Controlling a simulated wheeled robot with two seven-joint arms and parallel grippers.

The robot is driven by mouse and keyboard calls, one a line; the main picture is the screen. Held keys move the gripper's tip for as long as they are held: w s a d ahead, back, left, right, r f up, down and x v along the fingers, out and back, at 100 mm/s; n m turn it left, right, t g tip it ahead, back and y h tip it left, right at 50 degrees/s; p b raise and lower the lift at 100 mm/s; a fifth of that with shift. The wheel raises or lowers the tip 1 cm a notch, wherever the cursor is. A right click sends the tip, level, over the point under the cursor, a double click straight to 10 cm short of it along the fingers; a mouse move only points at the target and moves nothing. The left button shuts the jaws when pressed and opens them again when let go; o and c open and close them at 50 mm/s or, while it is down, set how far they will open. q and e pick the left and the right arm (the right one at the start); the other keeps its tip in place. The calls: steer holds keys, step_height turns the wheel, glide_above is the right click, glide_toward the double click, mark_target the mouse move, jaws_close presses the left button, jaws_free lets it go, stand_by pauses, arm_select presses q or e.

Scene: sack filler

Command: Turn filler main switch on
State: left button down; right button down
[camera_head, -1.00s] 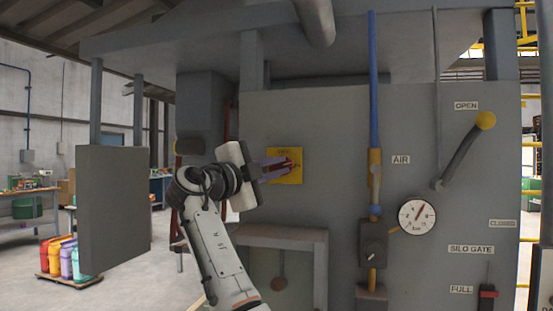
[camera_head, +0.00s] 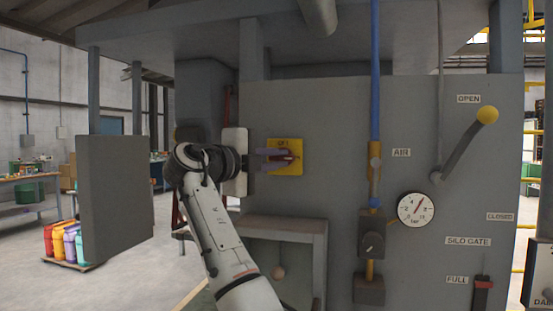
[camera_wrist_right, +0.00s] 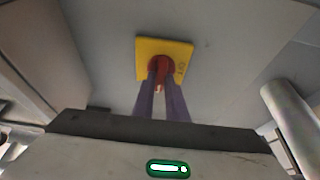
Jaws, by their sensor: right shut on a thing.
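The main switch is a red rotary handle (camera_wrist_right: 160,66) on a yellow plate (camera_head: 297,169) on the grey filler panel. My right gripper (camera_head: 283,157) reaches it from the left in the head view, its fingers on the red handle. In the right wrist view, the two purple fingers (camera_wrist_right: 161,92) are closed around the red handle, in front of the yellow plate, which also shows there (camera_wrist_right: 179,48). The fingers hide part of the handle. My left gripper is not in view.
A grey box (camera_head: 115,198) stands left of my arm. A ledge (camera_head: 278,229) juts out below the switch.

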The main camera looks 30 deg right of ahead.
steer(key=c, duration=1.8)
jaws_free()
steer(key=shift+o, duration=0.2)
steer(key=b+v, duration=0.2)
steer(key=v, duration=0.8)
steer(key=shift+a, duration=0.2)
